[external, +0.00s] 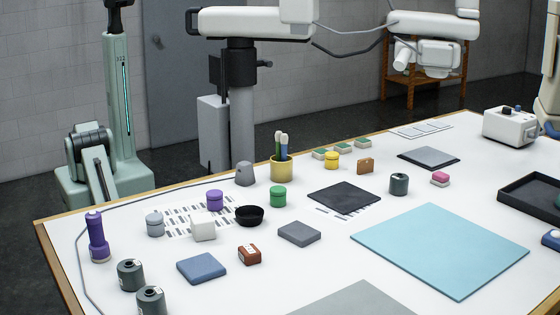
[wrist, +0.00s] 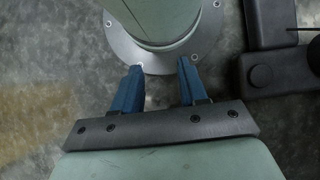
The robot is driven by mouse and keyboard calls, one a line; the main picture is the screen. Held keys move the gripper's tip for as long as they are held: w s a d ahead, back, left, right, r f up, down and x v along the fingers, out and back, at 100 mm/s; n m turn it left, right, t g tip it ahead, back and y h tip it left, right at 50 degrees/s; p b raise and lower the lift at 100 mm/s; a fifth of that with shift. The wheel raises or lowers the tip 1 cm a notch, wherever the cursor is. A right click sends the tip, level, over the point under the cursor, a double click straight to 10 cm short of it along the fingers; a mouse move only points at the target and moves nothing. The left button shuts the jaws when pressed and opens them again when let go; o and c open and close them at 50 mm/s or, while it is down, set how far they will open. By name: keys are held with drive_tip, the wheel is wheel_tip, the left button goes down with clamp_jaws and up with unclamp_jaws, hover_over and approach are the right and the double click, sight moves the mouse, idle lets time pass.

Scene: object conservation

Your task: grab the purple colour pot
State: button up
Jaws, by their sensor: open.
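The purple colour pot (external: 215,200) is a small round lidded pot standing upright on the white table, left of centre in the external view. A white block (external: 203,226) stands just in front of it and a black bowl (external: 249,215) is to its right. My gripper (wrist: 160,65) shows in the wrist view with two blue fingers spread apart and nothing between them. The wrist view shows grey floor and a round metal flange, not the table or the pot. My gripper is not visible in the external view, where my green arm is at the left, off the table.
A purple torch-like object (external: 97,237) stands near the left edge. A brush cup (external: 281,168) is behind. A light-blue mat (external: 440,248) lies clear at right.

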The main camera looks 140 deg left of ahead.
idle(0.5)
drive_tip(key=o, duration=0.7)
drive_tip(key=shift+w, duration=0.1)
